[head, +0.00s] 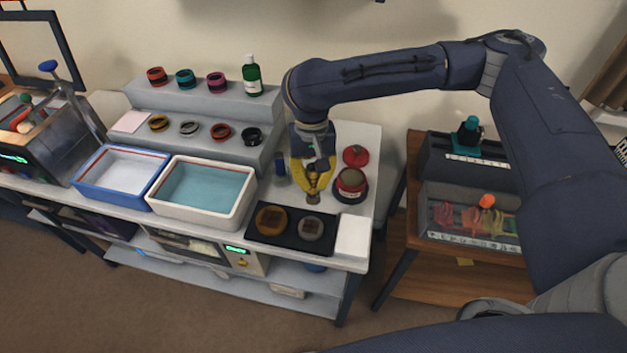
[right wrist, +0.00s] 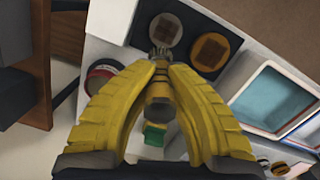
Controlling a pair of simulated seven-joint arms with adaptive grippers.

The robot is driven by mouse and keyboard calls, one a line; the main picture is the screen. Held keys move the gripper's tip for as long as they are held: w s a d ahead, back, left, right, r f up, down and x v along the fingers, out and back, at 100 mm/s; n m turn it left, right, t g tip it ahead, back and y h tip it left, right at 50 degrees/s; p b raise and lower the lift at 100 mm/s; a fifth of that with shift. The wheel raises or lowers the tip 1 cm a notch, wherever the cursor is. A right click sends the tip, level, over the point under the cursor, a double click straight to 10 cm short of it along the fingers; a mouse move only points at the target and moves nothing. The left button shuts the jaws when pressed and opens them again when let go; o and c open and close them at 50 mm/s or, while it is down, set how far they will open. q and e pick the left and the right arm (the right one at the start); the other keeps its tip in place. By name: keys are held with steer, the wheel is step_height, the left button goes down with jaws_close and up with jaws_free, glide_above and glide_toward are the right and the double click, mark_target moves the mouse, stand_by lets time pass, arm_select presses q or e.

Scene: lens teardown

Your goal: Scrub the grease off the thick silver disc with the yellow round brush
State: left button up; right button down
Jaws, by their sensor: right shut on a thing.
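The thick silver disc (head: 311,228) lies on a black mat (head: 290,242), with a dark brown square patch on its top. It also shows in the right wrist view (right wrist: 165,29). My right gripper (head: 316,190), with yellow fingers, is shut on a small brush, seen as a brownish, yellowish round body (right wrist: 158,103) between the fingers. The brush hangs just behind the silver disc and appears apart from it. The fingers hide part of the brush, so its full colour cannot be told. My left gripper is not in view.
A bronze disc (head: 271,220) with a similar patch lies left on the mat. A white pad (head: 352,235) lies right; a water tub (head: 203,190) stands left.

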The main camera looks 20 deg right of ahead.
mark_target(313, 202)
steer(key=shift+a, duration=0.1)
stand_by(0.3)
steer(key=shift+f, duration=3.25)
steer(key=shift+s+a+f, duration=0.1)
steer(key=shift+s+f, duration=0.15)
steer(key=shift+f, duration=0.5)
steer(key=shift+s+a, duration=0.45)
steer(key=shift+s, duration=0.35)
steer(key=shift+s+a, duration=0.5)
steer(key=shift+s, duration=0.3)
steer(key=shift+s+a, duration=0.45)
steer(key=shift+s, duration=0.35)
steer(key=shift+d, duration=0.1)
steer(key=shift+w+d, duration=0.45)
steer(key=shift+w, duration=0.35)
steer(key=shift+w+d, duration=0.45)
steer(key=shift+w, duration=0.35)
steer(key=shift+w+d, duration=0.45)
steer(key=shift+w, duration=0.35)
steer(key=shift+w+d+r, duration=0.1)
steer(key=shift+w+r, duration=0.1)
steer(key=shift+r, duration=0.4)
steer(key=shift+w+d+r, duration=0.1)
steer(key=shift+w+r, duration=0.1)
steer(key=shift+r, duration=0.35)
steer(key=shift+s+r, duration=0.15)
steer(key=shift+r, duration=2.75)
